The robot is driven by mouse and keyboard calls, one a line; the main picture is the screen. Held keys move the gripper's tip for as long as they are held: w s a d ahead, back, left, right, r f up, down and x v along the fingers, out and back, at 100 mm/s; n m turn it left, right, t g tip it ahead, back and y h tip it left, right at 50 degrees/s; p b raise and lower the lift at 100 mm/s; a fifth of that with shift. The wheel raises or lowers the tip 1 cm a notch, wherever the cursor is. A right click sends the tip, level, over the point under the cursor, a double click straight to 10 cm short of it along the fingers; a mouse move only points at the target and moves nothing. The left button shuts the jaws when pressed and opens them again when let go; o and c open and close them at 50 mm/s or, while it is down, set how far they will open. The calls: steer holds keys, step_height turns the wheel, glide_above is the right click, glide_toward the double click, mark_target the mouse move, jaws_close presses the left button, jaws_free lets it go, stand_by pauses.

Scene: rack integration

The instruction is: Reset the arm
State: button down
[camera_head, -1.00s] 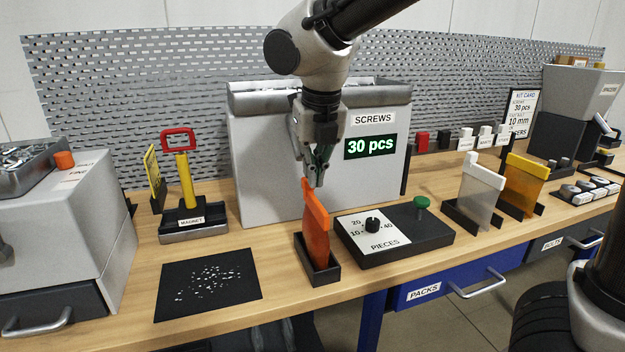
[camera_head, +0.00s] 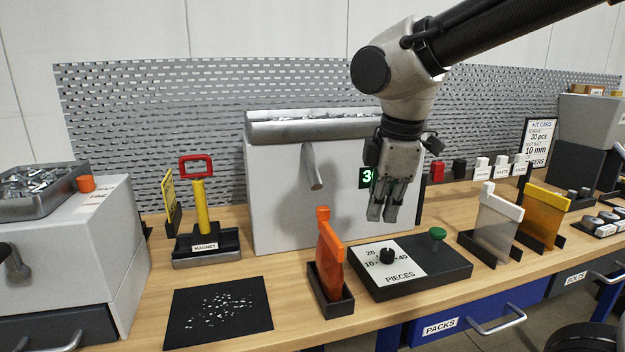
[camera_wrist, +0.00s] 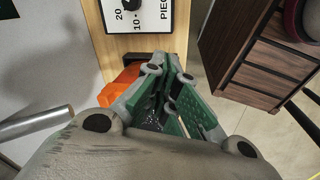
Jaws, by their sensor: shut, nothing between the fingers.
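My gripper (camera_head: 382,212) hangs fingers down in front of the screws dispenser (camera_head: 275,180), above the back of the pieces dial box (camera_head: 458,262). It is shut with nothing in it. The gripper covers most of the dispenser's display and its label.
A grey spout (camera_head: 313,166) sticks out of the dispenser left of my gripper. The magnet tool (camera_head: 201,212) stands at left behind a black mat with screws (camera_head: 185,325). A clear pack (camera_head: 494,228) and a yellow pack (camera_head: 541,218) stand at right. The air above the bench front is free.

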steer(key=s+d+m+t, duration=0.1)
steer(key=s+d+m, duration=0.4)
steer(key=d+m, duration=0.3)
steer(key=s+d+m+t, duration=0.1)
steer(key=s+d+m, duration=0.4)
steer(key=d+m, duration=0.4)
steer(key=d, duration=0.7)
steer(key=shift+f+m+t+h, duration=0.3)
steer(key=shift+f+h, duration=0.1)
